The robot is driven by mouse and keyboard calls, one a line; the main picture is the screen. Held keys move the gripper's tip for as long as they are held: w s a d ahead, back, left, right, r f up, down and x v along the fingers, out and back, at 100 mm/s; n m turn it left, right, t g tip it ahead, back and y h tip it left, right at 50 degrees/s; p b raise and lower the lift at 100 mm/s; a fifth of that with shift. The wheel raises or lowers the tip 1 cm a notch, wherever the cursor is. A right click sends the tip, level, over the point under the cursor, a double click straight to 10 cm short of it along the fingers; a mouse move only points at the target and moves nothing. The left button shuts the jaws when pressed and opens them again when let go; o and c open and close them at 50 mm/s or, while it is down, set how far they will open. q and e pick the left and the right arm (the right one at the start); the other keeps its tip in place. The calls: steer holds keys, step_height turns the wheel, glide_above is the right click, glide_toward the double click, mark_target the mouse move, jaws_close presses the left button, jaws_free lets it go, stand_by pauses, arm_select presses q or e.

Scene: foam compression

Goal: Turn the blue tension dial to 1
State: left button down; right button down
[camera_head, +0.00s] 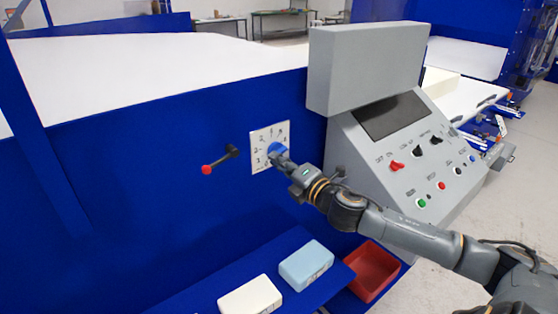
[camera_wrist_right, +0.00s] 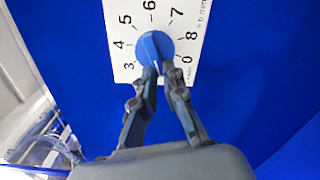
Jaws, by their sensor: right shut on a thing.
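The blue tension dial (camera_head: 277,148) sits on a white numbered plate (camera_head: 256,136) on the blue side panel of the machine. My right gripper (camera_head: 284,160) reaches it from the lower right and is shut on the dial. In the right wrist view the dial (camera_wrist_right: 154,48) is round, and my right gripper's fingertips (camera_wrist_right: 160,70) close on its lower edge. The numbers 3 to 8 and 0 show around it; the fingers cover the low numbers. I cannot read clearly which number the dial points to. My left gripper is not in view.
A lever with a red knob (camera_head: 206,170) sticks out left of the plate. A grey control console (camera_head: 362,170) stands close to the right of my arm. A blue foam block (camera_head: 306,264), a white block (camera_head: 250,296) and a red bin (camera_head: 374,270) are below.

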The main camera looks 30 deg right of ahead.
steer(key=shift+f+n, duration=0.25)
steer(key=shift+n, duration=0.55)
steer(key=c, duration=1.4)
jaws_free()
steer(key=shift+d, duration=0.1)
steer(key=shift+s, duration=0.1)
steer(key=shift+s+d, duration=0.15)
steer(key=shift+s, duration=1.8)
steer(key=shift+s+d, duration=0.15)
steer(key=shift+s, duration=1.85)
steer(key=shift+s+d, duration=0.15)
steer(key=shift+s, duration=1.8)
